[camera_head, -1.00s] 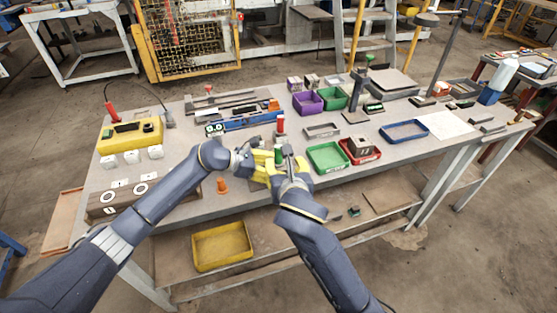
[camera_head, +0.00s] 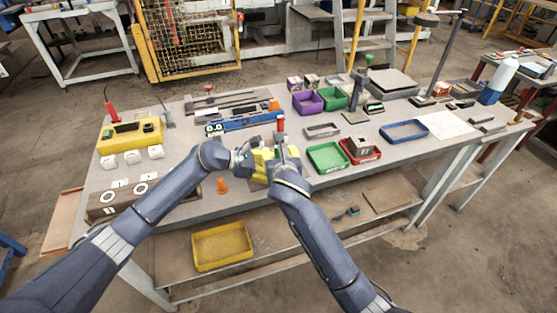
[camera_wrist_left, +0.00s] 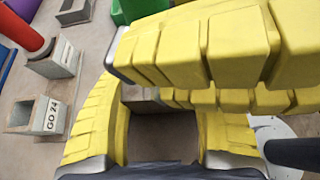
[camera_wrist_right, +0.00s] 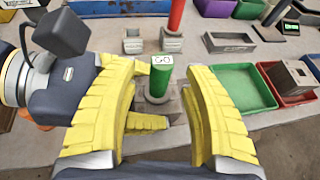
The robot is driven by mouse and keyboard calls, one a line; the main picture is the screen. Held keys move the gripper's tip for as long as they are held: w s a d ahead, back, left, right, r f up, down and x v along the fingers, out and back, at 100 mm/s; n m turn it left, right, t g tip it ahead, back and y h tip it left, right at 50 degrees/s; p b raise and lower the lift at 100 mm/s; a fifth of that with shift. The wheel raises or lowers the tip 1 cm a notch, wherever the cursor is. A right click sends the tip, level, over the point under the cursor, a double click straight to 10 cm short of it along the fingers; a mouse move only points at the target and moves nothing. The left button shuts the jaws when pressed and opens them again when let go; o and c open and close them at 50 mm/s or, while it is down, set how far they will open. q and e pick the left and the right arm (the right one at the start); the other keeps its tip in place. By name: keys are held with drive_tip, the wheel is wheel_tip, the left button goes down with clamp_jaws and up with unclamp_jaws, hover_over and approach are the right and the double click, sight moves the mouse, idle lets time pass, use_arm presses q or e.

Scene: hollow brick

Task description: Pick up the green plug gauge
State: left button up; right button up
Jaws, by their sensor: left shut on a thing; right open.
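The green plug gauge (camera_wrist_right: 160,82) stands upright with a white GO label on top in the right wrist view, at a grey block (camera_wrist_right: 173,106). In the head view it is hidden by my grippers. My right gripper (camera_wrist_right: 158,72) is open, its yellow fingers on either side of the gauge with visible gaps; in the head view it is over the table's front middle (camera_head: 283,152). My left gripper (camera_head: 262,157) is shut on a grey-brown block, which shows between its fingers in the left wrist view (camera_wrist_left: 165,135). The right gripper's fingers cross just above it there.
A red plug gauge (camera_wrist_right: 176,15) stands on a small block behind. A green tray (camera_head: 328,157) and a red tray (camera_head: 372,157) lie to the right. An orange piece (camera_head: 222,186) stands left of the grippers. A blue tray (camera_head: 404,131) is farther right.

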drive_tip(key=shift+x, duration=0.95)
clamp_jaws()
